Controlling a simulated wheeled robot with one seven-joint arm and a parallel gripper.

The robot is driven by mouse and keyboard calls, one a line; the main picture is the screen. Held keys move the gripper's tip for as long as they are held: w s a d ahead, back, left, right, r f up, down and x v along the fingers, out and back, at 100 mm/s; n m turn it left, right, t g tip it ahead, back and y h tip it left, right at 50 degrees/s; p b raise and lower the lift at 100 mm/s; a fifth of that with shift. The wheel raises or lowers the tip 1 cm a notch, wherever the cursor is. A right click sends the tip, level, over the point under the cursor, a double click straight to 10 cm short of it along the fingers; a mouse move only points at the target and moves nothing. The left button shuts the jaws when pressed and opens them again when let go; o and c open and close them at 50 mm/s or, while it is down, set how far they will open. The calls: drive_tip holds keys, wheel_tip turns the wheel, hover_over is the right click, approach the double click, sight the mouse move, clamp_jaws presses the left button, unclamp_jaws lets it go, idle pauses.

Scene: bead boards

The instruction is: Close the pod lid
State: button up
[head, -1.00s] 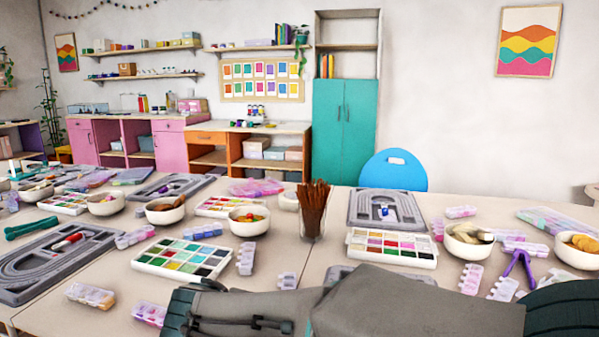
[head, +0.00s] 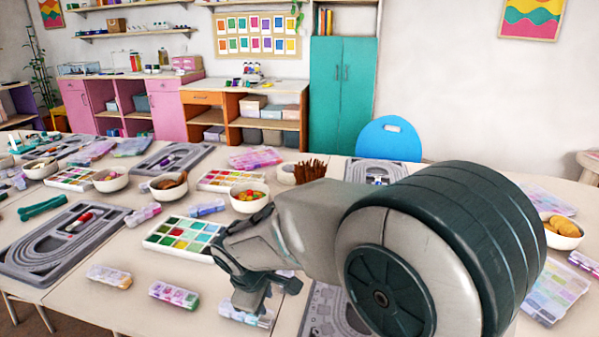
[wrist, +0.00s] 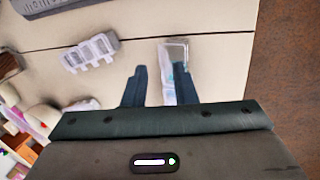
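Several small clear bead pods lie along the front of the table. In the head view one pod (head: 237,313) lies beside and partly behind my gripper (head: 267,298), with its right part hidden. In the wrist view a long clear pod (wrist: 173,52) lies ahead of my gripper (wrist: 160,85). The right finger overlaps its near end, where something teal shows inside. My two fingers stand apart with nothing clearly between them, and contact with the pod cannot be told. I cannot make out the lid's position.
Two more pods (head: 110,275) (head: 173,295) lie left of my gripper. A palette of coloured squares (head: 185,238), a grey bead board (head: 60,250) and bowls of beads (head: 248,205) stand behind and left. The table's front edge is close, with brown floor beyond.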

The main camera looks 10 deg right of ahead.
drive_tip(key=g+p, duration=0.1)
drive_tip(key=p, duration=0.1)
drive_tip(key=w+d+g+y+p, duration=0.1)
drive_tip(key=p, duration=0.2)
drive_tip(key=shift+w+r, duration=0.3)
drive_tip(key=shift+r, duration=0.1)
drive_tip(key=shift+w+d+f+g+y+p, duration=0.15)
drive_tip(key=shift+w+g+y+p, duration=0.45)
drive_tip(key=shift+g+p, duration=0.65)
drive_tip(key=g+p, duration=0.1)
drive_tip(key=w+g+y+p, duration=0.1)
drive_tip(key=g+p, duration=0.1)
drive_tip(key=shift+w+d+f, duration=0.3)
drive_tip(key=shift+d, duration=0.1)
drive_tip(key=shift+w+d+r+y, duration=0.1)
drive_tip(key=shift+w+r+y, duration=0.05)
drive_tip(key=shift+w+y, duration=0.15)
drive_tip(key=v, duration=1.3)
drive_tip(key=s+d+r+m+t+p, duration=0.1)
drive_tip(key=s+r+p, duration=0.1)
drive_tip(key=r, duration=0.3)
drive_tip(key=s+d+r+m+t+p, duration=0.1)
drive_tip(key=s+d+r+m+p, duration=0.1)
drive_tip(key=r, duration=0.4)
drive_tip(key=shift+s+d+r+m+p, duration=0.3)
drive_tip(key=shift+s+p, duration=0.15)
drive_tip(key=shift+s, duration=0.5)
drive_tip(key=shift+f, duration=0.1)
